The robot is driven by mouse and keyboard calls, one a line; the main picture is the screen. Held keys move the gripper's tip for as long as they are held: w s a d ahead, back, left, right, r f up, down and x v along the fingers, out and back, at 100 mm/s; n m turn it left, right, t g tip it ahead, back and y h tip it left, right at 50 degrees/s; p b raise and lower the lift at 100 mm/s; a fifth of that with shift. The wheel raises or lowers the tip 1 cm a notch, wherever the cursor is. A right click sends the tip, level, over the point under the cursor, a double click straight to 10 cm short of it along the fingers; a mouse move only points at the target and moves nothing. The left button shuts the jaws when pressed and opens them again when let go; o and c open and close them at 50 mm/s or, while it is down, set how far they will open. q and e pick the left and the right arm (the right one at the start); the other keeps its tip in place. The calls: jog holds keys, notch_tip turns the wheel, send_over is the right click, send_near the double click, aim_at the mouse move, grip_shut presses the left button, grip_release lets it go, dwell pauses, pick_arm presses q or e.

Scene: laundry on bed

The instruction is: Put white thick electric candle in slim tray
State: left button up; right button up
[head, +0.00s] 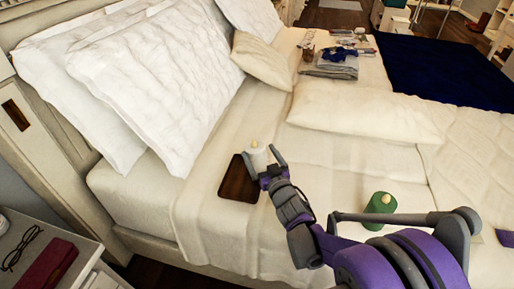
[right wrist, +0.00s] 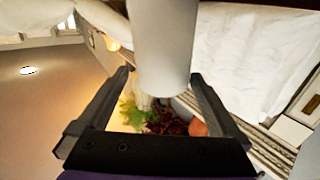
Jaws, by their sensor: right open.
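The white thick candle (head: 257,157) is upright at the far right corner of the dark brown slim tray (head: 238,181), which lies on the bed. I cannot tell whether its base rests on the tray. My right gripper (head: 263,163) is open, with its fingers on either side of the candle. In the right wrist view the white candle (right wrist: 165,45) stands between the two spread fingers (right wrist: 161,77), with a visible gap at least on the left side. The gripper and arm partly hide the candle's base. My left gripper is not in view.
A green candle (head: 379,207) stands on the bed to the right, close to my right arm. Pillows (head: 150,75) lie at the back left, and folded clothes (head: 332,66) lie farther back. A nightstand at lower left holds glasses (head: 22,248) and a red case (head: 47,264).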

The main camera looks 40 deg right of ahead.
jog(key=p+v, duration=0.1)
jog(key=v, duration=0.7)
jog(key=shift+s, duration=0.25)
